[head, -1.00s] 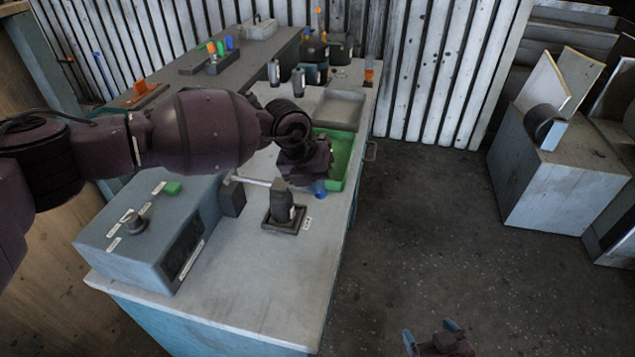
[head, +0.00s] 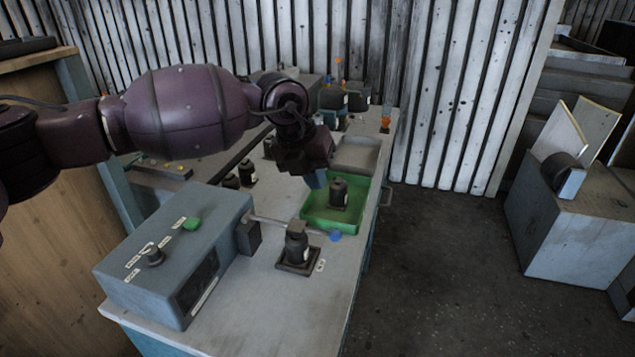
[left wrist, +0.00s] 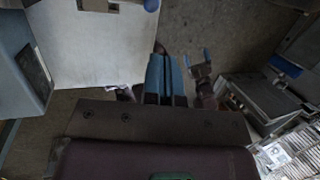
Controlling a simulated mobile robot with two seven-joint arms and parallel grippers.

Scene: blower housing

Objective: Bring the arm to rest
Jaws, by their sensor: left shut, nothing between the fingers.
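My left gripper (head: 316,178) hangs from the left arm beside the back left corner of the green tray (head: 311,218) in the head view. Its blue fingers are together and empty, and they also show in the left wrist view (left wrist: 166,77). A dark labelled part (head: 338,194) stands upright in the tray, apart from the fingers. Another dark part (head: 297,247) stands in a square holder in front of the tray. My right gripper (left wrist: 198,58) shows only in the left wrist view, with its blue fingers apart and nothing between them.
A grey control box (head: 175,255) with a green button (head: 192,223) stands at the bench's left. A blue knob (head: 335,236) sits near the tray's front. A grey tray (head: 357,153) lies behind. The floor (head: 440,240) right of the bench is clear.

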